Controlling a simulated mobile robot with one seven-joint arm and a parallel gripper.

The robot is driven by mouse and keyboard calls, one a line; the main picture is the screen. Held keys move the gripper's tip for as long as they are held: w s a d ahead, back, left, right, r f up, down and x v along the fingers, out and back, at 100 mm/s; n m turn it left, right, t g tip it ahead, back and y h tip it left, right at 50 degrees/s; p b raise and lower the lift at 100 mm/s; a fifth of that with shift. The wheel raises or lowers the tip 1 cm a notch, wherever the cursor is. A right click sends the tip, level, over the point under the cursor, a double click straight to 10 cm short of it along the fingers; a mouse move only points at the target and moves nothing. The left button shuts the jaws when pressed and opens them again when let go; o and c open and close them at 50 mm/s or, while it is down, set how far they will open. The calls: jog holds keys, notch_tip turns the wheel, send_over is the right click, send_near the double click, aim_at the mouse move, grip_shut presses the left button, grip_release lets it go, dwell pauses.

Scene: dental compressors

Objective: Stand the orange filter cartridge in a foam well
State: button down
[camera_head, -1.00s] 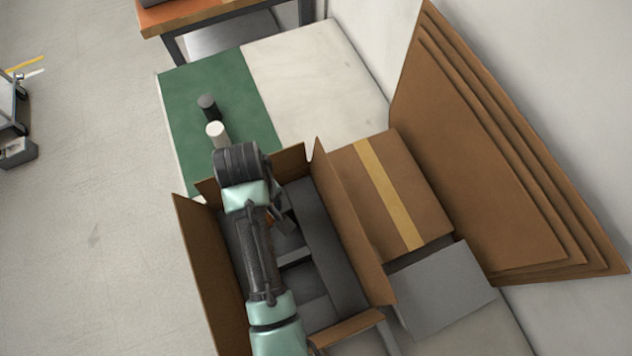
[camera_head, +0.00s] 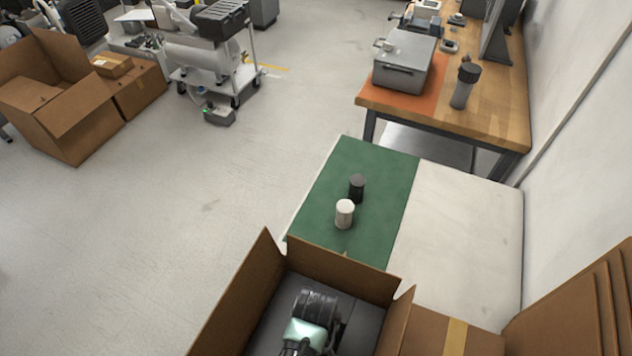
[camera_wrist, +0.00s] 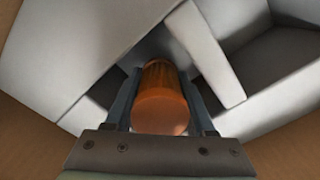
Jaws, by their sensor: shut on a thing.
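The orange filter cartridge (camera_wrist: 161,108) is in my gripper (camera_wrist: 160,74) in the wrist view, with one finger on each side of it. Its near end faces the camera. The grey foam (camera_wrist: 225,62) has dividing walls around dark wells and lies inside an open cardboard box. The cartridge's far end points into a dark gap between foam walls; whether it touches the bottom or a wall cannot be told. In the head view the cartridge and fingertips are hidden; my wrist is inside the box (camera_head: 338,270), over the foam (camera_head: 365,322).
Raised box flaps surround my arm. A white cylinder (camera_head: 345,213) and a dark cylinder (camera_head: 357,188) stand on a green mat (camera_head: 385,170) beyond the box. A taped carton (camera_head: 430,332) is at its right. A wooden workbench (camera_head: 490,130) stands farther back.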

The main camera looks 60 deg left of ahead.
jog(key=shift+f, duration=0.95)
jog(key=shift+f, duration=0.1)
jog(key=shift+c, duration=1.2)
grip_release()
notch_tip(320, 180, up, 12)
jog(key=shift+r, duration=0.1)
